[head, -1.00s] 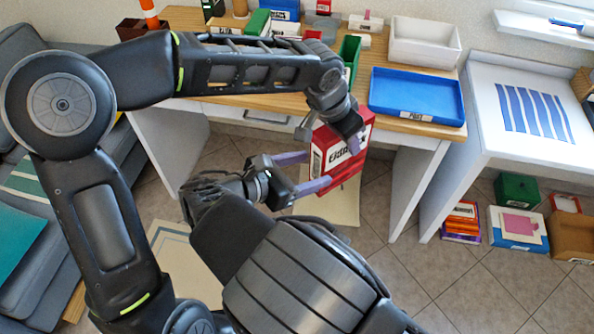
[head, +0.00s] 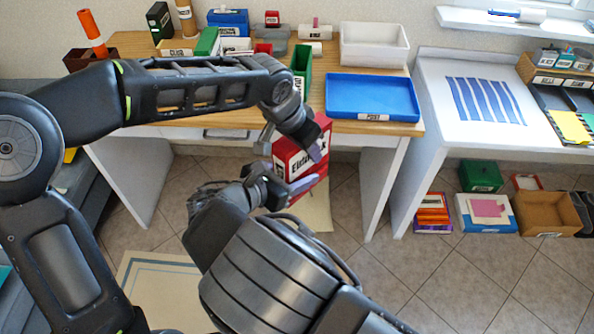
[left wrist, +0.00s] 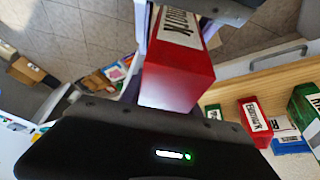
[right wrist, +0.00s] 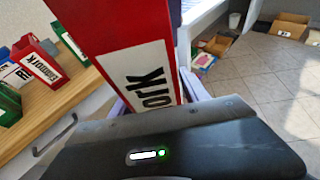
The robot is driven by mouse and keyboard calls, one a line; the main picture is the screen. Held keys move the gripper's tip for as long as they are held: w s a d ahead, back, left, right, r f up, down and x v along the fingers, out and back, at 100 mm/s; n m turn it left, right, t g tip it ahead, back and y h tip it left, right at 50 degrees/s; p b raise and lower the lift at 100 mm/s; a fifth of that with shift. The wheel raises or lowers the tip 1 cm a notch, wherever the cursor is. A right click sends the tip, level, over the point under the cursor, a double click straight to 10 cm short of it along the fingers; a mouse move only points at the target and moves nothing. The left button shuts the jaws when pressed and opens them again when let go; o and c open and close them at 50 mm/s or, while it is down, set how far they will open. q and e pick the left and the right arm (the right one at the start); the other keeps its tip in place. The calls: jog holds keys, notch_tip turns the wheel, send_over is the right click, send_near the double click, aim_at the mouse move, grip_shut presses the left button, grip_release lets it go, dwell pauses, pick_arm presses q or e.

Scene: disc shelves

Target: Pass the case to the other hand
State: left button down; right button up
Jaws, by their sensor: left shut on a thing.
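The case is a red box with a white label and dark lettering (head: 291,163), held in the air in front of the desk. My left gripper (head: 313,146) is shut on its upper part. The case also shows between the left fingers in the left wrist view (left wrist: 178,82). My right gripper (head: 296,186) is open at the case's lower part, one lilac finger in front of it and the other mostly hidden. In the right wrist view the case (right wrist: 118,30) reaches between the right fingers, and contact is unclear.
The wooden desk (head: 190,131) behind carries a blue tray (head: 372,97), a white bin (head: 374,45), a green box (head: 302,62) and other small items. A white table (head: 435,135) stands at right, with boxes on the floor below. Floor at front right is clear.

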grip_shut()
dwell(0.3)
pick_arm(q)
jog(key=c, duration=0.8)
grip_release()
jog(key=v, duration=1.2)
jog(key=shift+w+d, duration=0.1)
